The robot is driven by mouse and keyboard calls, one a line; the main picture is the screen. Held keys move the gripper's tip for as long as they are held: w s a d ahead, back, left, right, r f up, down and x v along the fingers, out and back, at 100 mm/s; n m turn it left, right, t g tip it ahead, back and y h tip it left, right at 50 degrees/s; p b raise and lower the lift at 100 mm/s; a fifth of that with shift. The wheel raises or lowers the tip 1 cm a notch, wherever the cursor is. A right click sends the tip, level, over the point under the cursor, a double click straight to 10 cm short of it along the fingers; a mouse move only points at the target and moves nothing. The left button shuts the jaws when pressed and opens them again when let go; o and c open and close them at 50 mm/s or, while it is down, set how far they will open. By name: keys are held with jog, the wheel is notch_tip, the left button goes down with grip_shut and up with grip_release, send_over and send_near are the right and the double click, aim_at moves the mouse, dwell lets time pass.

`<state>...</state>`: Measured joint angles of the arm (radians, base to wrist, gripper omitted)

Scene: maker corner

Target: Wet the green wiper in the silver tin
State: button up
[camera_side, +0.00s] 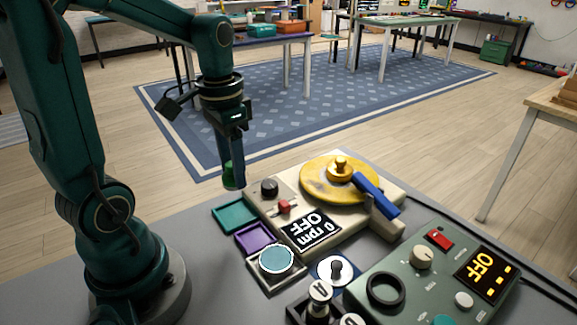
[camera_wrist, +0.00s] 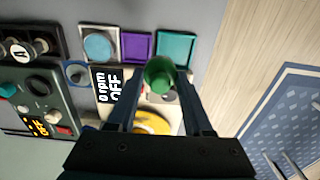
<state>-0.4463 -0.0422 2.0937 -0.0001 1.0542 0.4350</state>
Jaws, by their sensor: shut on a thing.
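The green wiper (camera_side: 231,184) is held upright in my gripper (camera_side: 234,160), its rounded green end pointing down. In the wrist view the wiper (camera_wrist: 160,74) sits between the two fingers of my gripper (camera_wrist: 161,90). The silver tin (camera_side: 259,264) is round, with a pale blue surface inside its rim, and it stands in a square holder at the front of the bench. It also shows at the upper left of the wrist view (camera_wrist: 98,31). My gripper is above and behind the tin in the side view, clear of it.
An empty teal tray (camera_side: 235,216) and a purple tray (camera_side: 255,239) lie beside the tin. A cream machine (camera_side: 268,209) with a yellow disc (camera_side: 318,180), blue arm (camera_side: 375,194) and "0 rpm OFF" display is to their right.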

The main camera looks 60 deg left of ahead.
aim_at(277, 258)
jog(key=d+f+m, duration=0.2)
jog(key=d+m, duration=0.4)
jog(key=d, duration=0.6)
jog(key=shift+w+f, duration=0.2)
jog(key=shift+f, duration=1.15)
jog(key=shift+w+f, duration=0.2)
jog(key=shift+f, duration=1.15)
jog(key=shift+f, duration=0.55)
notch_tip(277, 258, up, 7)
dwell(0.4)
dwell(0.4)
